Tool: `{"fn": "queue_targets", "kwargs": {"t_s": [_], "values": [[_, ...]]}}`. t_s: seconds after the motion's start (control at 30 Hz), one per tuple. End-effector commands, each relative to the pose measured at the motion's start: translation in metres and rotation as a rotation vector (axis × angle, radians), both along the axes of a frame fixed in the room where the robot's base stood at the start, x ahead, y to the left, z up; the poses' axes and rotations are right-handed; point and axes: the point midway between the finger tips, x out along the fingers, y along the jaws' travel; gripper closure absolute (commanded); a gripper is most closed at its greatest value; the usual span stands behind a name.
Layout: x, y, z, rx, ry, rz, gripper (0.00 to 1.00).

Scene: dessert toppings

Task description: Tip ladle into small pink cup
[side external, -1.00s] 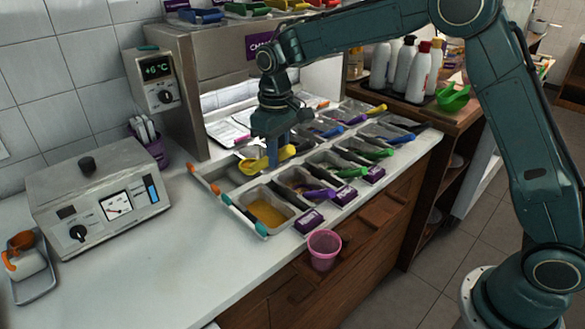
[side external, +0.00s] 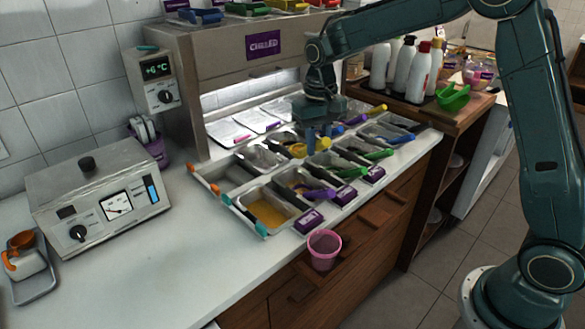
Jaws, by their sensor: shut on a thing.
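The small pink cup (side external: 324,252) is upright at the front edge of the counter, below the topping trays. My gripper (side external: 317,140) is shut on a yellow ladle (side external: 299,151) and holds it over the middle of the trays, well behind the cup. The ladle's bowl points left and its short handle is between my blue fingers. I cannot tell what is in the bowl.
Metal topping trays (side external: 235,203) fill the counter's middle, with purple, green and blue scoop handles sticking out. One tray holds a yellow topping (side external: 268,212). A grey appliance (side external: 98,200) stands left. Bare white counter (side external: 190,270) lies front left.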

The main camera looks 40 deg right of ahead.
Motion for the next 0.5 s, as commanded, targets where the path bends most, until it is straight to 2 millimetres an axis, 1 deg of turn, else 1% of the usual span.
{"fn": "queue_targets", "kwargs": {"t_s": [0.17, 0.27, 0.37, 0.5], "values": [[-0.006, 0.007, 0.005, 0.000, 0.000, 0.013, 1.00], [-0.014, 0.014, 0.012, 0.000, -0.001, 0.027, 1.00], [-0.025, 0.025, 0.021, 0.000, -0.002, 0.048, 1.00], [-0.048, 0.042, 0.037, 0.000, -0.002, 0.084, 1.00]]}}
